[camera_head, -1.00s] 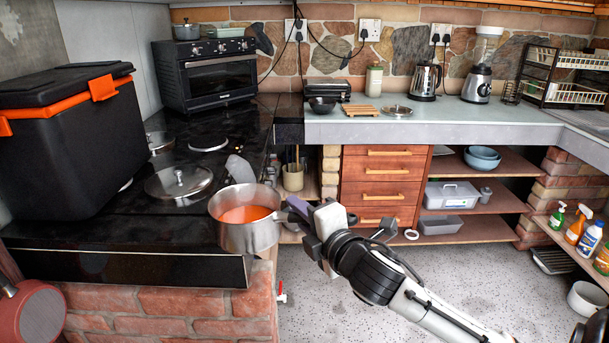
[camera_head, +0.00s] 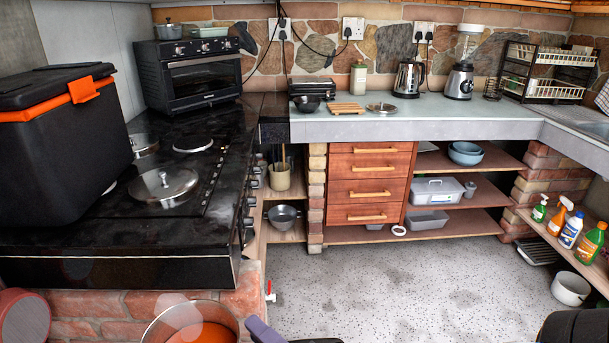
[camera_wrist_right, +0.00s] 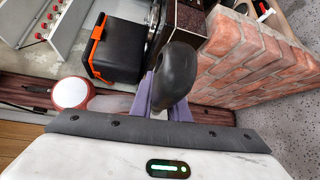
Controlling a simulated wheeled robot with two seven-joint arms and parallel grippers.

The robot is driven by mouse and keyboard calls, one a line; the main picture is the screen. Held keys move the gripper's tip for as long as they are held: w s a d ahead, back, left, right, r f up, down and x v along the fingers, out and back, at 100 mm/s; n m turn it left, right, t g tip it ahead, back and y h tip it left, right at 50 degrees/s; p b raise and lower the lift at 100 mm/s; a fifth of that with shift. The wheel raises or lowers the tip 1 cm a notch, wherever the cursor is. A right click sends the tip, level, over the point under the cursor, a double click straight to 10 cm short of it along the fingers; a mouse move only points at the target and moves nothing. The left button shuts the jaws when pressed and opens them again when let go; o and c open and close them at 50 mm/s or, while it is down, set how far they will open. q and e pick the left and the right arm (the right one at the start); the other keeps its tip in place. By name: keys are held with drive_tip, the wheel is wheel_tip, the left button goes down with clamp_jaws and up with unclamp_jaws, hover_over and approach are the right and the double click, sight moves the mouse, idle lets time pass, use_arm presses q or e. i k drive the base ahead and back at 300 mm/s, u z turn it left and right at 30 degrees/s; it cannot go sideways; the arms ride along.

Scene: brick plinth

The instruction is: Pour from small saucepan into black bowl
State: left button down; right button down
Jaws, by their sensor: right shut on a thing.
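The small saucepan (camera_head: 230,316) is at the bottom edge of the head view, in front of the stove. It is silver, with orange-red contents, and its lower part is cut off. My right gripper (camera_head: 262,330) shows only as a purple finger beside the pan. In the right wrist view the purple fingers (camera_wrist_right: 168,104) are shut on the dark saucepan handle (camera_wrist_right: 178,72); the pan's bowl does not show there. The black bowl (camera_head: 308,104) stands on the grey counter in front of a dark appliance, far from the pan. My left gripper is not in view.
The black stove (camera_head: 100,232) holds a lid (camera_head: 164,185) and a black-orange cooler (camera_head: 62,160). The counter (camera_head: 440,118) also holds a wooden trivet (camera_head: 347,108), a metal lid (camera_head: 381,107) and a kettle (camera_head: 409,78). The floor (camera_head: 400,285) ahead is open.

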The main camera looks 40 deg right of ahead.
sight(306, 104)
drive_tip(key=z, duration=0.2)
drive_tip(key=k, duration=0.45)
drive_tip(key=z, duration=0.55)
drive_tip(key=k, duration=0.9)
drive_tip(key=z, duration=0.9)
drive_tip(key=i, duration=0.95)
drive_tip(key=z, duration=0.8)
drive_tip(key=i, duration=2.9)
drive_tip(key=u, duration=0.8)
drive_tip(key=i, duration=0.65)
drive_tip(key=u, duration=1.45)
drive_tip(key=i, duration=0.7)
drive_tip(key=u, duration=0.6)
